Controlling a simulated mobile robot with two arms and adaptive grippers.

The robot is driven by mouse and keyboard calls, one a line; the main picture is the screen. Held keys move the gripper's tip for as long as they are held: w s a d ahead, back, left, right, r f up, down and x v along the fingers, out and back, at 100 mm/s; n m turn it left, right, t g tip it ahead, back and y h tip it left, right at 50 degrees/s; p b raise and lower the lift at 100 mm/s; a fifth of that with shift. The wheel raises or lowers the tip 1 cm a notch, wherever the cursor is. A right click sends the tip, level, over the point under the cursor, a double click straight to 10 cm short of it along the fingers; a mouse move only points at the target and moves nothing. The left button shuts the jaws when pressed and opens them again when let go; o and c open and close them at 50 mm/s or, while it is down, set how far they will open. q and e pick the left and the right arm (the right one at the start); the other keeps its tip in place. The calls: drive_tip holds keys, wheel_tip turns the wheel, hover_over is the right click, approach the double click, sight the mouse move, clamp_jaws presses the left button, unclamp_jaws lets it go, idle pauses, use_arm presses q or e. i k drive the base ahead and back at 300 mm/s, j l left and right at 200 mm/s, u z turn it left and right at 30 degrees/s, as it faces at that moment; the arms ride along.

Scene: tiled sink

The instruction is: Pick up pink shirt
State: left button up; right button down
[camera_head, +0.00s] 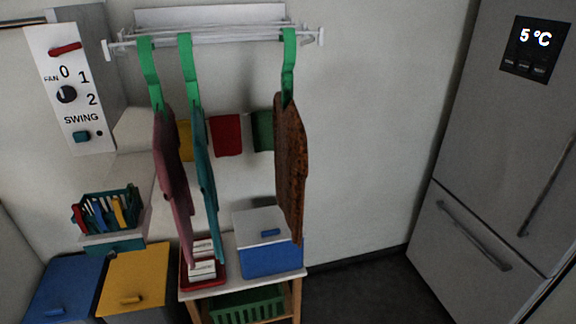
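The pink shirt (171,170) hangs by a green hanger or strap from the wall rack (210,35), leftmost of the hanging garments. It is seen nearly edge-on and hangs down to just above a red tray. A teal garment (205,170) hangs close to its right, with a narrow gap between them. A brown patterned garment (290,165) hangs farther right, on its own green strap. Neither of my grippers is in view.
Below stands a small table (222,292) with a red tray (203,284), a blue box with a white lid (270,258) and a green basket (247,304). Blue (68,285) and yellow (137,278) bins stand left. A fridge (490,150) stands right.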

sight(172, 175)
drive_tip(key=l+u, duration=0.1)
drive_tip(key=u, duration=0.7)
drive_tip(key=i+l, duration=0.05)
